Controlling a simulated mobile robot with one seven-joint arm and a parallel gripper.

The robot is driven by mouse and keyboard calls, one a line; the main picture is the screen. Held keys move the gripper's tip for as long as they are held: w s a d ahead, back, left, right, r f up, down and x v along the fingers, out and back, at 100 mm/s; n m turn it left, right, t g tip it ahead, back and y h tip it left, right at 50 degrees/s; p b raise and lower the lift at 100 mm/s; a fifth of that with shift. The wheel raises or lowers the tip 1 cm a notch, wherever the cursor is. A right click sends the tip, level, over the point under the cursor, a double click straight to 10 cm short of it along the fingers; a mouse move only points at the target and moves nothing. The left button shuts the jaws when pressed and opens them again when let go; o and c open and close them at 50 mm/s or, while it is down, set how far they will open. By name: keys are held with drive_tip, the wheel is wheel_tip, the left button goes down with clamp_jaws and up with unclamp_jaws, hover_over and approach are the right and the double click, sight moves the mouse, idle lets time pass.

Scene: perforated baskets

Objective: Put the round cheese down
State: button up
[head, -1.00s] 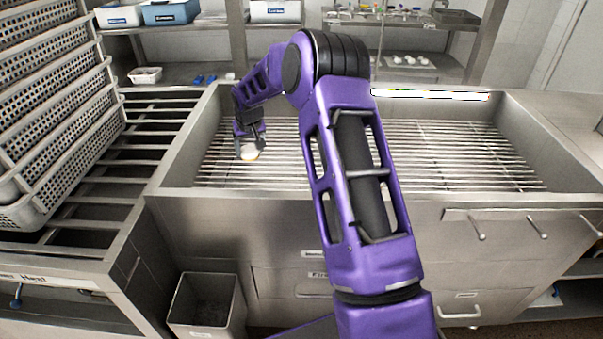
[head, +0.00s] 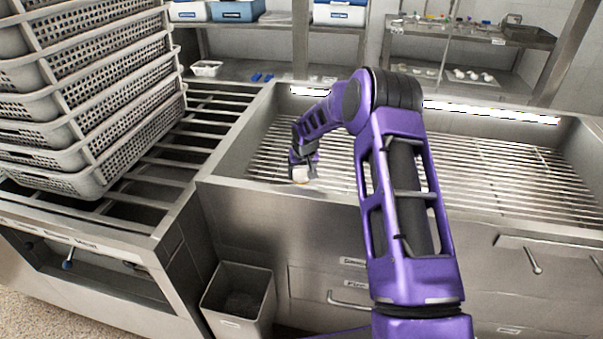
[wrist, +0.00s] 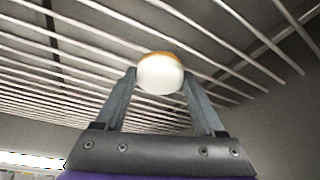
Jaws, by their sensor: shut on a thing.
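The round cheese (wrist: 160,74), white with an orange-brown edge, sits between the fingertips of my gripper (wrist: 159,82) in the wrist view. My gripper is shut on it, with a finger on each side. In the head view the cheese (head: 300,174) shows small below my gripper (head: 302,164), over the left part of the sink-like steel basin with a slatted rack (head: 500,180). Whether the cheese touches the slats cannot be told.
A stack of perforated baskets (head: 90,100) stands on a slatted counter (head: 200,135) at the left. A grey bin (head: 240,295) stands on the floor in front. The basin's front wall (head: 270,215) is close to my gripper. The rack's right side is clear.

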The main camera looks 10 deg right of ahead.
drive_tip(key=o, duration=1.5)
drive_tip(key=shift+f, duration=0.1)
drive_tip(key=shift+o, duration=0.2)
drive_tip(key=shift+r, duration=0.4)
drive_tip(key=p+v, duration=0.1)
drive_tip(key=v, duration=1)
drive_tip(key=shift+s+r, duration=0.2)
drive_tip(key=shift+r, duration=0.05)
